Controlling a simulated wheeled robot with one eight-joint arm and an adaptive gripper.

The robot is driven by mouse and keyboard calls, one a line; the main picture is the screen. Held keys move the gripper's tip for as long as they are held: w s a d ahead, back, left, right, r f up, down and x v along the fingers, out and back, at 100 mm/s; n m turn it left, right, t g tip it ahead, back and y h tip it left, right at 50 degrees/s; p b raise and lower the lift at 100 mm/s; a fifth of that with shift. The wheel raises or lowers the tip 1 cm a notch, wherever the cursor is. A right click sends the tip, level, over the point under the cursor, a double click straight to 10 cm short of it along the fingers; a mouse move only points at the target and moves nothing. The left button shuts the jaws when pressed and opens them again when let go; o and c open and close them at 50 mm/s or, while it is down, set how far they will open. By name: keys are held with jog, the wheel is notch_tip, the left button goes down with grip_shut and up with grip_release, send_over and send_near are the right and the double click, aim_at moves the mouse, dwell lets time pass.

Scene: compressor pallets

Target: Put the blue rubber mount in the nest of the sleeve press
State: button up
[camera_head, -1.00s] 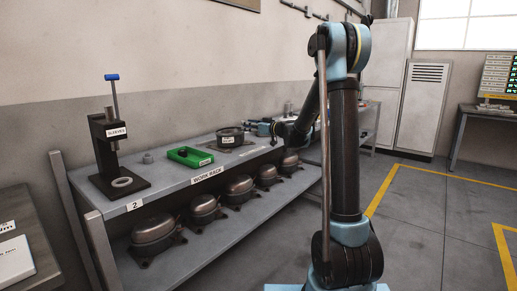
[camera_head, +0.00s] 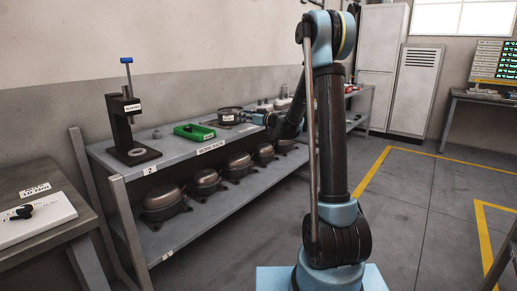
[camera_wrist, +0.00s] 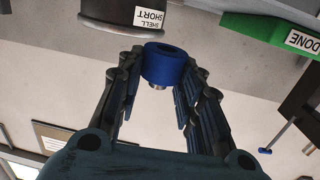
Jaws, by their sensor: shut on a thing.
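My gripper (camera_wrist: 160,75) is shut on the blue rubber mount (camera_wrist: 163,62), a short blue ring-like piece held at the fingertips in the wrist view. The sleeve press (camera_head: 128,107) stands at the left end of the rack's top shelf, with a black column and a blue-topped lever. Its nest (camera_head: 137,152) is a pale ring on the base plate, with nothing visible in it.
A dark pot labelled shell short (camera_head: 230,116) and a green bin (camera_head: 194,131) stand between my gripper and the press. A small grey part (camera_head: 157,133) sits beside the press. Several compressors (camera_head: 206,182) fill the lower shelf. A bench (camera_head: 40,190) is at far left.

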jog(key=w+d+f+m+t+h, duration=0.2)
jog(key=d+f+m+h, duration=0.1)
jog(key=d, duration=0.6)
jog(key=w+d+f+m+t+h, duration=0.2)
jog(key=d+f+h, duration=0.3)
jog(key=d, duration=0.4)
jog(key=w+d+f+m+t+h, duration=0.1)
jog(key=w+d+f+m+h, duration=0.2)
jog(key=d, duration=0.5)
jog(key=shift+w+d+f+m+t+h, duration=0.4)
jog(key=shift+f+m+h, duration=0.4)
jog(key=shift+h, duration=0.2)
jog(key=shift+s, duration=0.1)
